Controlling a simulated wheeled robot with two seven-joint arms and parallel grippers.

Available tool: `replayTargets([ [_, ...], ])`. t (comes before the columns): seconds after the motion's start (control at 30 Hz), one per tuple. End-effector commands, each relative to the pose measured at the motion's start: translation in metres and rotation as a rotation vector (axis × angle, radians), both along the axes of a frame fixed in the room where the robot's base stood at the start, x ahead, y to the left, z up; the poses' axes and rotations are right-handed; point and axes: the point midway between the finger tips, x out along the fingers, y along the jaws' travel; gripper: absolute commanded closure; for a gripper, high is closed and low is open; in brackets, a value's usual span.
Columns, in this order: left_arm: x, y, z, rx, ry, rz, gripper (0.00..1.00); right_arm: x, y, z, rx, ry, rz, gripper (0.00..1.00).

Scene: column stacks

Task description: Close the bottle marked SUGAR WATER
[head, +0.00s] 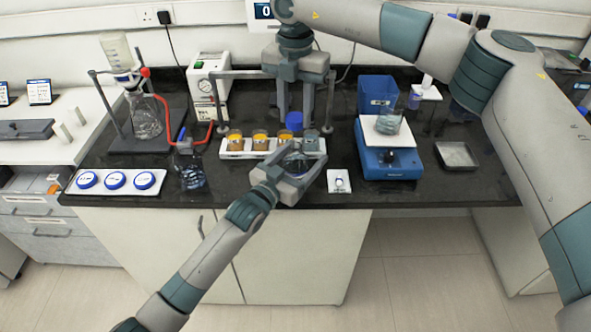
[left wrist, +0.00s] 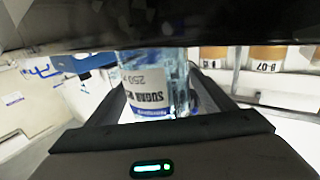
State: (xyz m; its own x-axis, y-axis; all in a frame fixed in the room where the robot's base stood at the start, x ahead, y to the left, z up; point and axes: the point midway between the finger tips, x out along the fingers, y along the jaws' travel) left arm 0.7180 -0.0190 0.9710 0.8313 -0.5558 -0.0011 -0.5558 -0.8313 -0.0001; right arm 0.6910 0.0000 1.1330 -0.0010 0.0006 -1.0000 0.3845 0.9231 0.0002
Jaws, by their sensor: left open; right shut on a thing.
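The bottle marked SUGAR WATER (left wrist: 150,88) is clear, with a white and blue label that appears upside down in the left wrist view. It stands between the fingers of my left gripper (left wrist: 160,105), which is open around it. In the head view the bottle (head: 296,162) is partly hidden by my left gripper (head: 303,175). A blue cap (head: 294,121) is above the bottle, between the fingertips of my right gripper (head: 294,112), which is shut on it and points down. I cannot tell whether the cap touches the bottle's neck.
A white rack (head: 233,154) with several orange-filled containers is just behind the bottle. A white tray (head: 115,190) with several blue-rimmed round items lies left. A blue balance (head: 390,165) bearing a beaker (head: 389,123) and a metal tray (head: 457,155) are right.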

Motion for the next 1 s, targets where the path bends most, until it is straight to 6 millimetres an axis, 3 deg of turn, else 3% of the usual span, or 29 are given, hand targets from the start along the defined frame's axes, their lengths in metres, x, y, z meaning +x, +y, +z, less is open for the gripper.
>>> replayTargets([
  [0.13, 0.000, 0.000, 0.000, 0.000, 0.000, 0.000, 0.27, 0.000, 0.000, 0.000, 0.000, 0.000, 0.000, 0.87],
  [0.3, 0.000, 0.000, 0.000, 0.000, 0.000, 0.000, 0.68, 0.000, 0.000, 0.000, 0.000, 0.000, 0.000, 0.87],
  [0.4, 0.000, 0.000, 0.000, 0.000, 0.000, 0.000, 0.87, 0.000, 0.000, 0.000, 0.000, 0.000, 0.000, 0.87],
  [0.57, 0.000, 0.000, 0.000, 0.000, 0.000, 0.000, 0.87, 0.000, 0.000, -0.005, -0.001, 0.001, 0.000, 0.87],
  [1.0, 0.000, 0.000, 0.000, 0.000, 0.000, 0.000, 0.87, 0.000, 0.000, -0.049, 0.000, 0.001, 0.000, 0.87],
])
